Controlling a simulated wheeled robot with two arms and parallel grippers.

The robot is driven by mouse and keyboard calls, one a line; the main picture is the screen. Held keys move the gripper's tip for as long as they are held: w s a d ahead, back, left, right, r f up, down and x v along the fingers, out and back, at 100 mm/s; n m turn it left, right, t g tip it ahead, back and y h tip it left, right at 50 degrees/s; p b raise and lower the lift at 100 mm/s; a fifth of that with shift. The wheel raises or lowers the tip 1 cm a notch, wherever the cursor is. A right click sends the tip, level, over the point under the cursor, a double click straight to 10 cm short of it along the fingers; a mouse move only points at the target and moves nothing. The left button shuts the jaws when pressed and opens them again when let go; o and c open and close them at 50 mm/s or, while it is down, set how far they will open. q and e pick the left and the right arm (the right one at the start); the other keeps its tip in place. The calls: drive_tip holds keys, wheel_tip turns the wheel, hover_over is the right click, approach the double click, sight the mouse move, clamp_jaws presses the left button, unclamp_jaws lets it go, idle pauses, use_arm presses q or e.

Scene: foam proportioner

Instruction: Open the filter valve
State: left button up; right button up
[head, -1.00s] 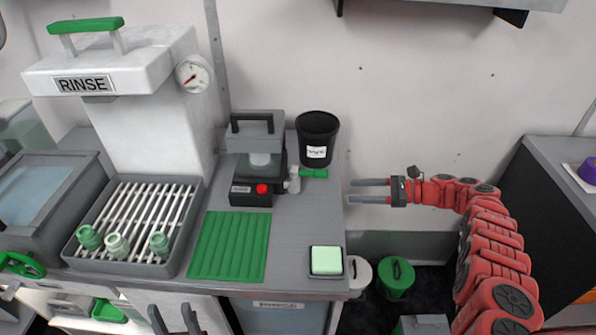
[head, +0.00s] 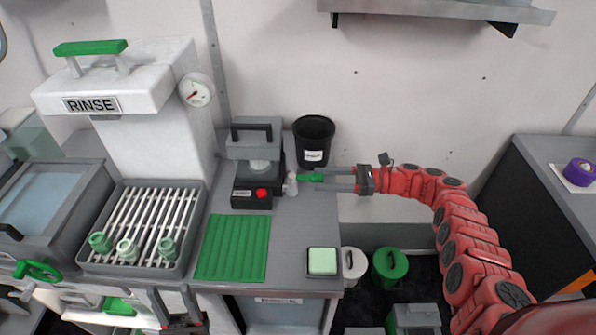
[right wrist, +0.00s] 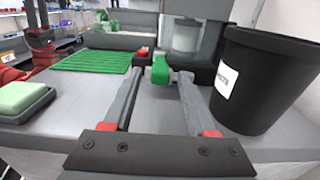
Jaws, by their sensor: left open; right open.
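The filter valve has a green handle (head: 311,177) on a pale fitting (head: 291,184) at the right side of the dark filter machine (head: 252,185). In the right wrist view the green handle (right wrist: 161,70) lies ahead, between the lines of my fingers. My right gripper (head: 325,180) is open, with its fingertips at the handle's outer end in the head view; I cannot tell whether they touch it. It also shows in the right wrist view (right wrist: 157,85). My left gripper (head: 172,292) is open and empty at the counter's front edge.
A black bin (head: 313,141) stands close behind my right gripper. A sponge in a tray (head: 322,262) lies at the counter's front right. A green mat (head: 232,247) lies left of it. A drying rack with green-white cups (head: 140,265) is further left.

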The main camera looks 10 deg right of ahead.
sight(297, 178)
drive_tip(key=a, duration=0.2)
drive_tip(key=w+a, duration=0.1)
drive_tip(key=a, duration=0.4)
drive_tip(key=shift+w+p, duration=0.25)
drive_tip(key=shift+p, duration=0.1)
clamp_jaws()
idle(1.0)
